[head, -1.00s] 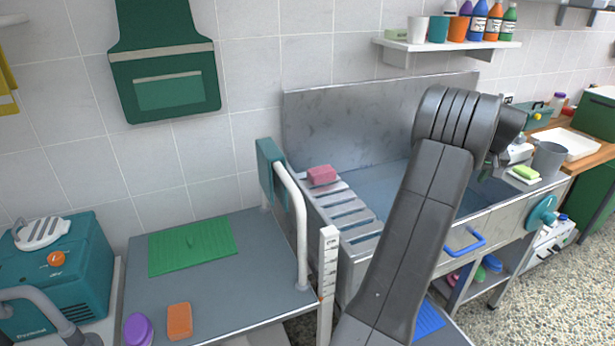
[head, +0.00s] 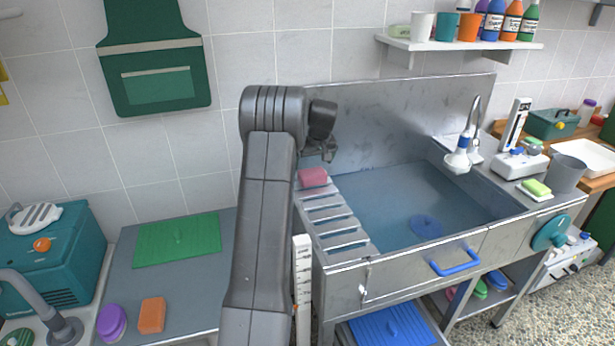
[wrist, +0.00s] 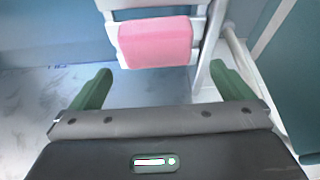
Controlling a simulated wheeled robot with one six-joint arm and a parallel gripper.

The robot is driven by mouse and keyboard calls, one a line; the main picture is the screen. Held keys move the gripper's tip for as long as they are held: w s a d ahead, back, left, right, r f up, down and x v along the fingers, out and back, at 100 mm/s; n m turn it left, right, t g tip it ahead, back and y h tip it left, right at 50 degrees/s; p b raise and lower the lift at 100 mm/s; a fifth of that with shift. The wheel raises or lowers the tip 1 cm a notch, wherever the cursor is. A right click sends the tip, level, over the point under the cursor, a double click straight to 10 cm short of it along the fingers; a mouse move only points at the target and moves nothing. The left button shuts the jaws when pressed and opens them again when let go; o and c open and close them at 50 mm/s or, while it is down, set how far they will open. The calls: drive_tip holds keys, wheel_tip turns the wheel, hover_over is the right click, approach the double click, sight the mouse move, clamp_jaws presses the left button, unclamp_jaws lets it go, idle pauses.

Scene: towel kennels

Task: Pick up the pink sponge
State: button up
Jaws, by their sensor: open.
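The pink sponge (head: 313,177) lies on the far end of the slatted metal rack at the left side of the sink. In the wrist view the pink sponge (wrist: 155,43) is ahead of my gripper, between the lines of its two fingers and apart from them. My gripper (head: 326,150) is above the sponge in the head view, partly hidden by my own arm. In the wrist view my gripper (wrist: 158,90) shows two green fingers spread wide with nothing between them.
The slatted rack (head: 335,222) borders the sink basin (head: 400,215). A tall metal backsplash (head: 400,125) stands behind. A grooming table (head: 170,275) with a green mat (head: 178,240) and an orange sponge (head: 151,315) is at the left. A faucet (head: 475,115) rises at the right.

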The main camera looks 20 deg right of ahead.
sight(312, 172)
drive_tip(key=shift+w+a+f, duration=0.1)
drive_tip(key=shift+w+f, duration=0.1)
drive_tip(key=shift+f, duration=0.25)
drive_tip(key=shift+d+p+x, duration=0.15)
drive_tip(key=shift+p+x, duration=0.25)
drive_tip(key=shift+x, duration=1)
drive_tip(key=shift+d+p+x, duration=0.15)
drive_tip(key=shift+p+x, duration=0.2)
drive_tip(key=shift+x, duration=1.05)
drive_tip(key=shift+s, duration=0.2)
drive_tip(key=c, duration=0.8)
